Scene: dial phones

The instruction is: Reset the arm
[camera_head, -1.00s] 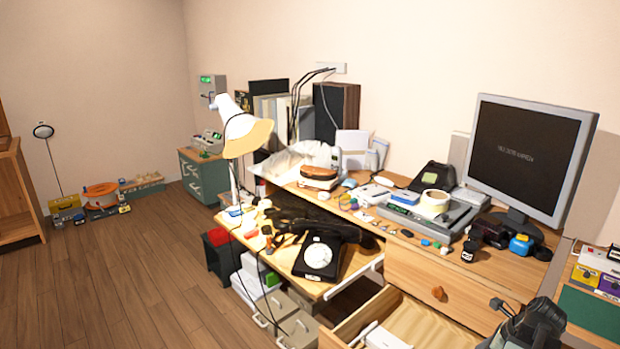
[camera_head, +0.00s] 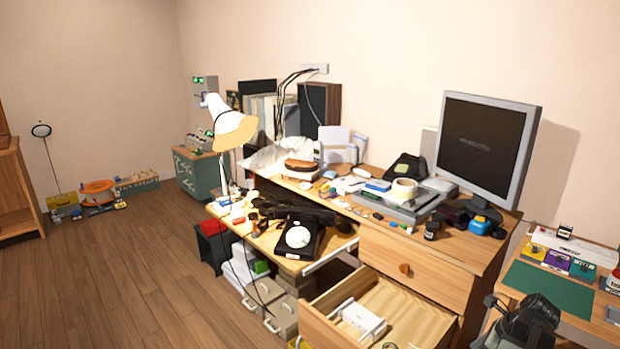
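My gripper (camera_head: 492,304) shows at the bottom right, at the end of my dark arm. It is small and dark, and I cannot tell whether its fingers are apart. It is in front of the side table with the green mat (camera_head: 548,287) and right of the open drawer (camera_head: 408,318). I see nothing held in it. A black dial phone (camera_head: 299,238) sits on the pulled-out shelf under the white lamp (camera_head: 232,125), well away from my gripper.
The desk (camera_head: 440,257) carries a monitor (camera_head: 486,146), a tape roll (camera_head: 404,188) and many small items. The open drawer holds a white object (camera_head: 359,319). Boxes (camera_head: 262,290) stand under the shelf. The wooden floor (camera_head: 120,275) at left is clear.

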